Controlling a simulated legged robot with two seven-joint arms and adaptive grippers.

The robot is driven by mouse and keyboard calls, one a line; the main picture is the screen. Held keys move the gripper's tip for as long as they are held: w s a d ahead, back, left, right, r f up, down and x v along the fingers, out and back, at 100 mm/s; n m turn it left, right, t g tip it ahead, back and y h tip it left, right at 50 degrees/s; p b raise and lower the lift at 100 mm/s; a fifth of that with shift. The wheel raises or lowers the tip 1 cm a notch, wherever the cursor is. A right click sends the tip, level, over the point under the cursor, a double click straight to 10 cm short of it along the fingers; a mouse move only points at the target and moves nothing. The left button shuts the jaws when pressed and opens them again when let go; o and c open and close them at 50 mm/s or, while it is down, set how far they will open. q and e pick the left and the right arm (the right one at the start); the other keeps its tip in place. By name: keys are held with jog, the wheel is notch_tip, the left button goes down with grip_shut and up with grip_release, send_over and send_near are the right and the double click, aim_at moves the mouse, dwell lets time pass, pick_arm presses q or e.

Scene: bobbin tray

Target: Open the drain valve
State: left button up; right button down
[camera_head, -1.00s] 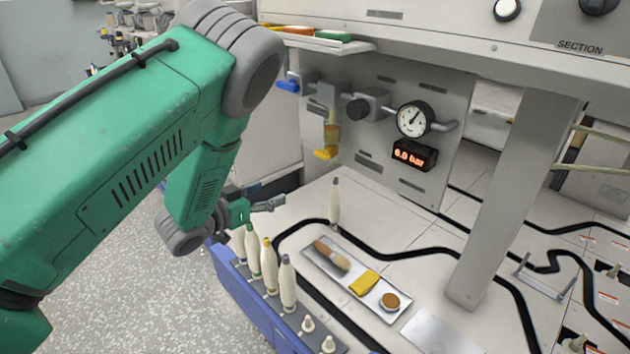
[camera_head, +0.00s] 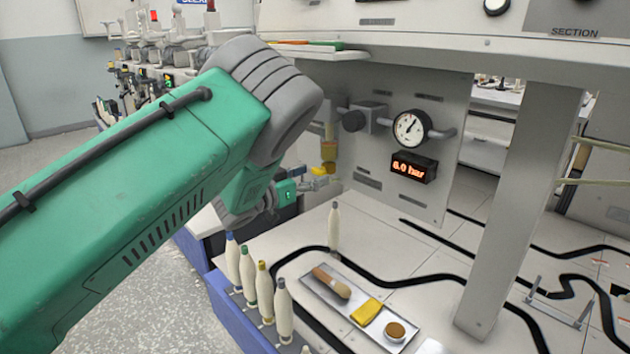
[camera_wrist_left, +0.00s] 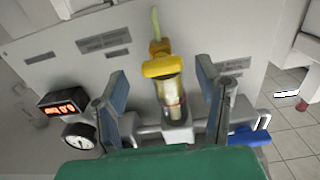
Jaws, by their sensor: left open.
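The yellow drain valve (camera_head: 325,168) sits at the bottom of the clear filter bowl (camera_head: 329,149) on the grey panel. In the left wrist view, which is turned over, the yellow valve (camera_wrist_left: 162,62) is near the centre, with a pale tube on it and the bowl (camera_wrist_left: 170,97) below. My left gripper (camera_head: 314,183) is just beneath the valve in the head view, mostly hidden by my arm. In the wrist view its two fingers (camera_wrist_left: 161,86) are open, one on each side of the bowl and valve, with visible gaps. My right gripper is not in view.
A pressure gauge (camera_head: 410,128) and a red display (camera_head: 413,167) reading 6.0 bar are right of the bowl. A blue lever (camera_wrist_left: 250,137) shows in the wrist view. Several bobbins (camera_head: 265,290) stand upright along the near edge. A tray (camera_head: 350,322) holds a brush and cloth.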

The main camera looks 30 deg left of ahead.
pick_arm(q)
jog(key=shift+w+d, duration=0.3)
jog(key=shift+w, duration=0.35)
jog(key=shift+a+f, duration=0.1)
jog(key=shift+a, duration=0.2)
jog(key=c, duration=1.1)
jog(key=shift+d, duration=0.1)
jog(key=shift+c, duration=0.3)
